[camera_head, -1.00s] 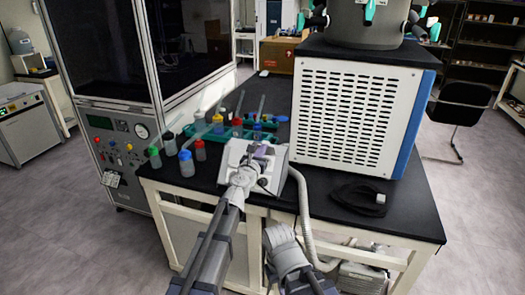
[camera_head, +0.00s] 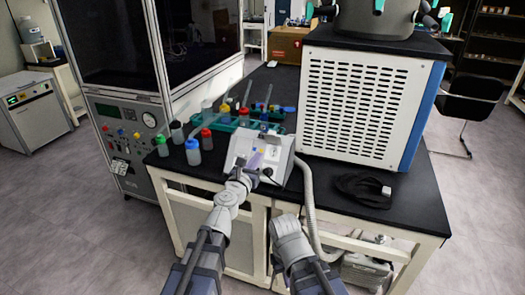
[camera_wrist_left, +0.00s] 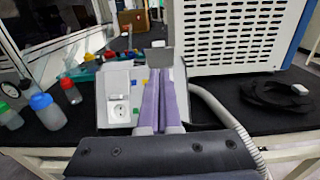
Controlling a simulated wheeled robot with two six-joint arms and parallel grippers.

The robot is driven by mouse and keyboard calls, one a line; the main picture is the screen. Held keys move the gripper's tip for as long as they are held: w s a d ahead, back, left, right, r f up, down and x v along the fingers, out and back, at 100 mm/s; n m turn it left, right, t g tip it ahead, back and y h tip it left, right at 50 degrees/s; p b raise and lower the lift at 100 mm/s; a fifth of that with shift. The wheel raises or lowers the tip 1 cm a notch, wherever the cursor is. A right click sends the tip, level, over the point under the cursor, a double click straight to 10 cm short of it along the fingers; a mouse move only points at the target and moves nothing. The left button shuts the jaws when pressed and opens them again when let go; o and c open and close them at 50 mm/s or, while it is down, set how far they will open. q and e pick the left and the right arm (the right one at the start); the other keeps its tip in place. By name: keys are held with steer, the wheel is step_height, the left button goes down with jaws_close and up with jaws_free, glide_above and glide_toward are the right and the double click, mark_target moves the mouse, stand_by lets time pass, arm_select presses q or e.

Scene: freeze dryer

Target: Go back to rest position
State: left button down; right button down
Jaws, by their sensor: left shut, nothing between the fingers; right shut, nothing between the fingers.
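My left gripper (camera_head: 255,162) points away from me, in front of the small grey box with a sloped panel (camera_head: 275,149) at the bench's front edge. Its purple fingers (camera_wrist_left: 160,98) lie together with nothing between them in the left wrist view, in front of the panel; I cannot tell whether they touch it. My right arm's grey wrist end (camera_head: 288,232) is lower, in front of the bench's front edge; its fingers are hidden.
Bottles with blue (camera_head: 192,150), red and green caps stand left of the box, near a green rack (camera_head: 222,122). A white vented machine (camera_head: 350,108) stands right. A black cable coil (camera_head: 362,188) and grey hose (camera_head: 307,190) lie nearby. The bench's front right is mostly bare.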

arm_select(q)
steer(key=s+d+f+m+g+h, duration=0.1)
steer(key=s+f+m+g, duration=0.45)
steer(key=m, duration=0.55)
steer(key=s+f+m+g, duration=0.4)
steer(key=f+m, duration=0.3)
steer(key=m, duration=0.3)
steer(key=s+a+f+m+g+y, duration=0.3)
steer(key=s+a+f+m, duration=0.1)
steer(key=s+a+m, duration=0.25)
steer(key=s+a+f+m+g+y, duration=0.3)
steer(key=s+a+f+m+g, duration=0.15)
steer(key=s+a, duration=0.2)
steer(key=s+d+r+m+y+p, duration=0.2)
steer(key=s+d+r+m+p, duration=0.2)
steer(key=d+r+p, duration=0.4)
steer(key=shift+s+d, duration=0.85)
steer(key=shift+d, duration=0.15)
steer(key=shift+r, duration=0.1)
